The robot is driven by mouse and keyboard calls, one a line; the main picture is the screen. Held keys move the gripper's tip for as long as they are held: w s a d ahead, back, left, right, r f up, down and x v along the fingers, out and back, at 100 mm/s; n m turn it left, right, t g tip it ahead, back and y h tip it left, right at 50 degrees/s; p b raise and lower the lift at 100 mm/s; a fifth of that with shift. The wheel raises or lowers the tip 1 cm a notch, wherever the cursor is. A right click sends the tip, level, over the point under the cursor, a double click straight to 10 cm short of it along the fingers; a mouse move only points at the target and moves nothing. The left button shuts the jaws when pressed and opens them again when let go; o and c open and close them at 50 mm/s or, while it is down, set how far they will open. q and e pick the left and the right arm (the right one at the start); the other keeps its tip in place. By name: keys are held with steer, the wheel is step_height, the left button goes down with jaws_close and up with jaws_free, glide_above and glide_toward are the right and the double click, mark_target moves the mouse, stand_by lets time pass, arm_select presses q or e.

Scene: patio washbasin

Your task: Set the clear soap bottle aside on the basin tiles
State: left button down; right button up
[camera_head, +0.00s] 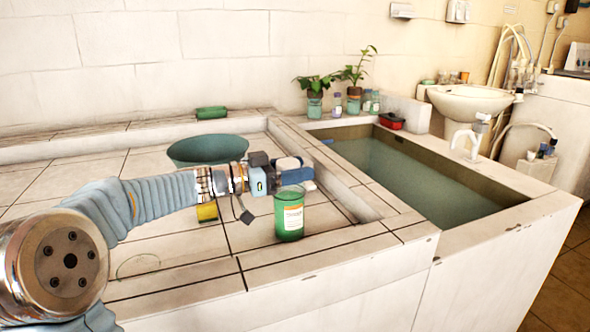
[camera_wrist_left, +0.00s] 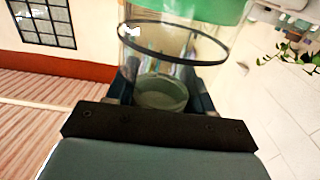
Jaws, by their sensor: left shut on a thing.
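The clear soap bottle (camera_head: 289,217) shows green contents and a white-and-orange label; it is upright over the basin tiles (camera_head: 340,236) near their front edge. My left gripper (camera_head: 288,174) is right at its top, shut on it. In the left wrist view the clear wall of the bottle (camera_wrist_left: 190,65) is between the fingers, with a dark ring around it and green at the top of the picture. I cannot tell whether its base touches the tiles. My right gripper is not in view.
A teal bowl (camera_head: 207,150) stands behind my left arm. A green block (camera_head: 211,113) lies on the back ledge, and a yellow item (camera_head: 207,212) is under my wrist. The water-filled trough (camera_head: 415,180) is to the right. Front tiles beside the bottle are clear.

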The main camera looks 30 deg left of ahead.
arm_select(q)
steer(key=shift+c, duration=2.1)
jaws_free()
steer(key=v, duration=1.2)
steer(key=shift+r, duration=0.1)
